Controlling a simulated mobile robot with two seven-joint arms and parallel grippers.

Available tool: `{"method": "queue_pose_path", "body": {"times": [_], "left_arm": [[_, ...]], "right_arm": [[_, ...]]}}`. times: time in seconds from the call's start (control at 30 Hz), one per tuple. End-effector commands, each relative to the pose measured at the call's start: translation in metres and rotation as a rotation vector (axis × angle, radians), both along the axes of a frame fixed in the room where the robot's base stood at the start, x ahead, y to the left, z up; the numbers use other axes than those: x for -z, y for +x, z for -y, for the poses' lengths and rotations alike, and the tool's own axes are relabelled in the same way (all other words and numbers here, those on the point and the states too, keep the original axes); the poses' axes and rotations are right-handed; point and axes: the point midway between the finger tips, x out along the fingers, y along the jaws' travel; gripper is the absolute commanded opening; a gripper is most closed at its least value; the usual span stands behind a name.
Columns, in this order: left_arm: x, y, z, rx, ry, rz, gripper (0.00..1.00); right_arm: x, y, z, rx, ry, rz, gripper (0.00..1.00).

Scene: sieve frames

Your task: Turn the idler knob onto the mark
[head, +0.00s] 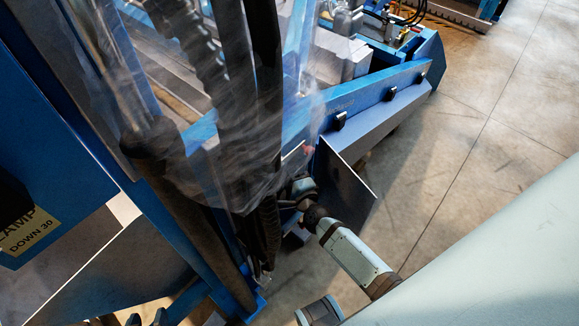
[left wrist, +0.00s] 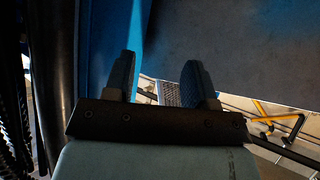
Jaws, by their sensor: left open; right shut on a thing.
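My right gripper (head: 294,191) reaches in from the lower right beside the blue machine frame, behind dark hoses and a hazy clear sheet. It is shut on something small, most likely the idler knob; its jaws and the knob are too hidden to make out. I cannot see the mark in either view. My left gripper (head: 147,320) shows only its dark fingertips at the bottom edge of the head view. In the left wrist view its two fingers (left wrist: 159,72) are apart with nothing between them.
A dark panel (head: 345,185) stands close to my right gripper. Thick black hoses (head: 268,110) hang in front of the frame. Yellow bars (left wrist: 285,125) show in the left wrist view. Concrete floor (head: 490,110) is open at the right.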

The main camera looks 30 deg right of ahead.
Motion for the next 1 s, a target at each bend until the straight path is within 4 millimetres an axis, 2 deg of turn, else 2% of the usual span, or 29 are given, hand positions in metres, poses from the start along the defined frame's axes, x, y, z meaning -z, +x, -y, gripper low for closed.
{"method": "queue_pose_path", "body": {"times": [0.03, 0.5, 1.0], "left_arm": [[-0.0058, -0.0005, -0.0004, -0.002, -0.002, -0.007, 0.51], [-0.0132, -0.0017, -0.0004, -0.023, -0.019, -0.042, 0.51], [-0.0101, -0.0023, -0.0031, -0.024, -0.015, -0.053, 0.51]], "right_arm": [[-0.0044, -0.0003, -0.0004, 0.0, 0.038, -0.016, 0.23], [-0.001, 0.0001, -0.0008, -0.001, 0.312, -0.109, 0.23], [0.0014, 0.0001, -0.0011, -0.001, 0.366, -0.128, 0.23]]}}
